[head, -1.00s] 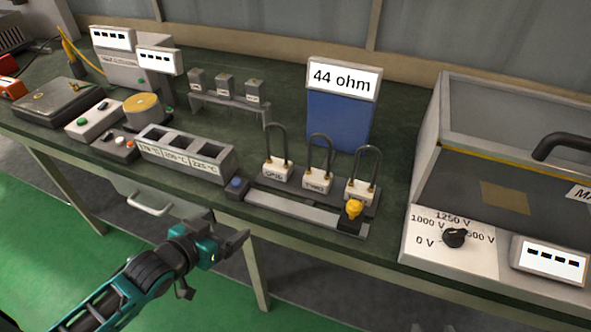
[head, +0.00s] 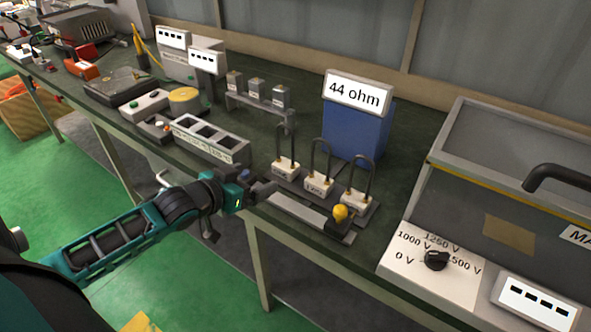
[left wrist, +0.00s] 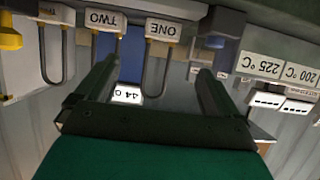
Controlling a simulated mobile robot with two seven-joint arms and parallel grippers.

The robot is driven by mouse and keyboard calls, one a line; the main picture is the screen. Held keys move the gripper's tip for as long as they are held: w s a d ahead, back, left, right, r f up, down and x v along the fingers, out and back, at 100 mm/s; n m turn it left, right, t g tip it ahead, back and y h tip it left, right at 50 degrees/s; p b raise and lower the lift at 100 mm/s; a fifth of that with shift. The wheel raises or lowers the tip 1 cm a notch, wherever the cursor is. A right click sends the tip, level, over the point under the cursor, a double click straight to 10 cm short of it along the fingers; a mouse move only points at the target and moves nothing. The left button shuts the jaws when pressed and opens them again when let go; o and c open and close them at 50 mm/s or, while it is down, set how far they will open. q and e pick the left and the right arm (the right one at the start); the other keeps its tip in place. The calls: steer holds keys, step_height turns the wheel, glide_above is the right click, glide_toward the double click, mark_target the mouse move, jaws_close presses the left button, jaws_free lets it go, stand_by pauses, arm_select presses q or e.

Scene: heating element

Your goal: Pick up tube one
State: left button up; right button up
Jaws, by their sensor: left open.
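Tube one (head: 286,168) is a dark U-shaped tube on a white block, the leftmost of three standing upright on a grey rack. Its label ONE (left wrist: 166,29) shows upside down in the left wrist view, with the tube's loop between my fingers in the picture. Tube two (head: 319,185) stands beside it, and a third tube (head: 356,200) is at the right. My left gripper (head: 264,191) is open and empty, in front of the rack at the table's edge, just left of and nearer than tube one. My right gripper is out of view.
A yellow knob (head: 341,212) sits at the rack's front right. A slotted block (head: 212,142) with temperature labels stands to the left. A blue box with a 44 ohm display (head: 357,92) stands behind, and a large lidded cabinet (head: 505,200) at the right.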

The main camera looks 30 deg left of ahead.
mark_target(281, 168)
arm_select(q)
steer(key=shift+w, duration=0.4)
steer(key=b+x, duration=0.1)
steer(key=x, duration=0.6)
steer(key=shift+f+b+x, duration=0.15)
steer(key=shift+b+x, duration=0.05)
steer(key=shift+x, duration=1.1)
steer(key=shift+f+b+x, duration=0.2)
steer(key=shift+x, duration=1.1)
steer(key=shift+s+a, duration=0.1)
steer(key=shift+s, duration=0.05)
steer(key=shift+c, duration=0.3)
steer(key=c, duration=1.1)
steer(key=shift+r, duration=0.1)
